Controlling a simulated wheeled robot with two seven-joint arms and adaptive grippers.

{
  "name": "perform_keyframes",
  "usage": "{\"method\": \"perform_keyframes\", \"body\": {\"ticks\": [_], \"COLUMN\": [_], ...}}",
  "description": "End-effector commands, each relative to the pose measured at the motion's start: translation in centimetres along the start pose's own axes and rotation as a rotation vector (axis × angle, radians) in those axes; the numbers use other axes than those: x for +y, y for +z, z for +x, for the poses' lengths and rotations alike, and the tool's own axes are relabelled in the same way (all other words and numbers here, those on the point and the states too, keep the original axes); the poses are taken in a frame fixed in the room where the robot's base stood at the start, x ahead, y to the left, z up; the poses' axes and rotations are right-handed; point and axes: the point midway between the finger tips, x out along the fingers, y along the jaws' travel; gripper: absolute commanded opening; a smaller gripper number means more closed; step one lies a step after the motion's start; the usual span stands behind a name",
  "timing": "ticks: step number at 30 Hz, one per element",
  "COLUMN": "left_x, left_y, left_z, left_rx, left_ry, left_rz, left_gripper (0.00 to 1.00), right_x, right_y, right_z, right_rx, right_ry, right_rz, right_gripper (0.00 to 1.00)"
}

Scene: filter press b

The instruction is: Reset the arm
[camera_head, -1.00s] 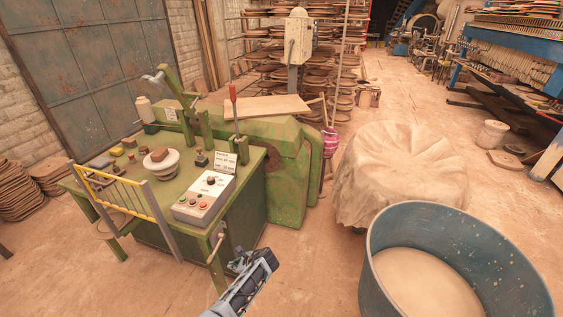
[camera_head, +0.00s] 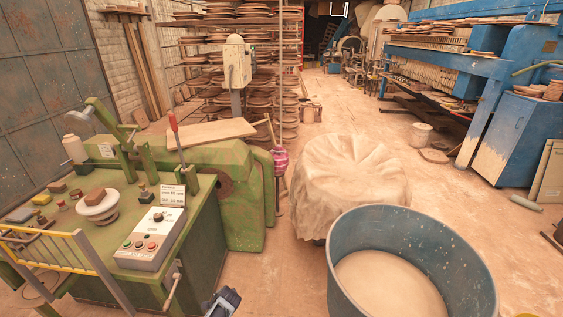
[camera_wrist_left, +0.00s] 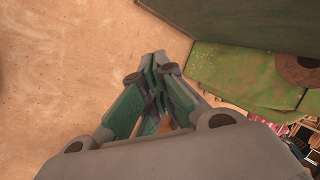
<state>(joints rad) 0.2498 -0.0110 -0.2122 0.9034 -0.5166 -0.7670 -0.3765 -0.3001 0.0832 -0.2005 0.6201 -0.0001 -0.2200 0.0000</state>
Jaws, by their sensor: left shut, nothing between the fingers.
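My left gripper (camera_head: 222,300) shows at the bottom edge of the head view, in front of the green machine's (camera_head: 200,240) right side and apart from it. Only its end part is in the picture. In the left wrist view the gripper (camera_wrist_left: 157,62) has its fingertips together, with nothing between them and bare floor behind. The green machine's body also shows in the left wrist view (camera_wrist_left: 235,75), to the right of the fingers. My right gripper is not in view.
A control box (camera_head: 150,240) and a crank handle (camera_head: 172,285) are on the machine's near side, with a yellow rail (camera_head: 55,245) at left. A large blue tub (camera_head: 475,265) and a cloth-covered round thing (camera_head: 350,185) stand to the right. Floor is clear between machine and tub.

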Motion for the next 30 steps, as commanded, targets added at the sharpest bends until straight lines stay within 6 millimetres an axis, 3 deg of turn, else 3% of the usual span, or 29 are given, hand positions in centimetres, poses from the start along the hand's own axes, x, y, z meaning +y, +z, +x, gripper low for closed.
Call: {"method": "perform_keyframes", "body": {"ticks": [6,11,18,30], "left_x": [2.4,5.8,14.8,28.5], "left_y": [-2.2,-1.6,4.1,16.6], "left_z": [1.1,2.1,3.8,3.7], "left_rx": [0.163,0.242,0.246,0.069], "left_ry": [0.059,0.127,0.239,0.354], "left_rz": [-0.275,-0.475,-0.688,-0.748], "left_gripper": [0.00,0.00,0.00,0.00], "right_x": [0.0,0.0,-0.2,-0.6], "right_y": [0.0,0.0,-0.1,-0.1], "right_z": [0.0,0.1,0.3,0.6], "right_rx": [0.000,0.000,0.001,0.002], "right_ry": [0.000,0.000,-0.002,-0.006], "right_rz": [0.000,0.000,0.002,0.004], "right_gripper": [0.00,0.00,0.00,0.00]}}
